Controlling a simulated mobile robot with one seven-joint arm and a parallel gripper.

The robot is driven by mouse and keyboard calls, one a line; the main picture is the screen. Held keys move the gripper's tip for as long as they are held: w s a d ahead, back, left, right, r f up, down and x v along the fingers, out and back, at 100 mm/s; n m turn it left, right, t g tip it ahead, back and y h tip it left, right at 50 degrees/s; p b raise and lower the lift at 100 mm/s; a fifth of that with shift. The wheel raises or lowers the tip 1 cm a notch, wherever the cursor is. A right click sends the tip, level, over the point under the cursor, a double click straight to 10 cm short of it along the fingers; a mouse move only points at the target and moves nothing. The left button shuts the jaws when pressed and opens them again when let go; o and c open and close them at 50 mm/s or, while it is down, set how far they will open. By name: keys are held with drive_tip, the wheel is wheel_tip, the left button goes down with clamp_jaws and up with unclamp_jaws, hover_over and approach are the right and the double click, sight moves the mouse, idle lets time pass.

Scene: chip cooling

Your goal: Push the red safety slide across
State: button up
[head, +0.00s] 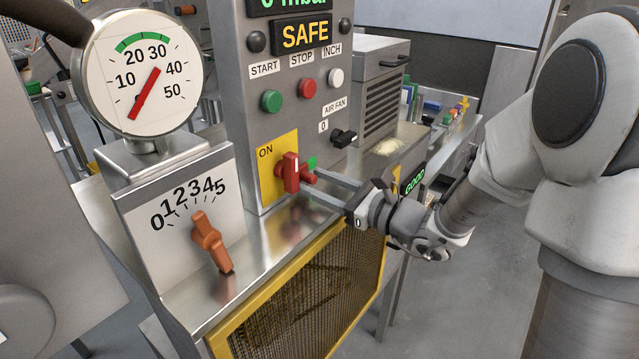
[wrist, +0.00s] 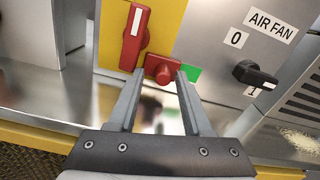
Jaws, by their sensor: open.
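The red safety slide (wrist: 162,68) is a small red knob low on the yellow and grey panel, with a green patch showing to its right. In the head view the slide (head: 309,178) sits beside a red switch handle (head: 291,172) with a white stripe, next to the word ON. My gripper (wrist: 160,76) is open, its two fingers reaching toward the panel on either side of the slide's knob. In the head view my gripper (head: 313,182) comes in from the right. Whether a finger touches the knob I cannot tell.
The red handle (wrist: 134,38) stands close by at upper left. A black AIR FAN knob (head: 343,137) is to the right. START, STOP and INCH buttons are above; the display (head: 305,36) reads SAFE. A metal ledge and yellow-framed mesh guard (head: 374,240) lie below.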

drive_tip(key=v, duration=1.7)
drive_tip(key=shift+s+d, duration=0.2)
drive_tip(key=s+a+f+n+g+h, duration=0.25)
drive_tip(key=s+a+n+g, duration=0.35)
drive_tip(key=s+n+g, duration=0.3)
drive_tip(key=s+d+r+n+t+h, duration=0.2)
drive_tip(key=s+d+n+t+h, duration=0.1)
drive_tip(key=n+h, duration=0.8)
drive_tip(key=s+d+n, duration=0.1)
drive_tip(key=d+n, duration=0.1)
drive_tip(key=n, duration=0.1)
drive_tip(key=shift+s+d+r+t+h, duration=0.3)
drive_tip(key=shift+d+r+h, duration=0.05)
drive_tip(key=shift+d+r, duration=0.05)
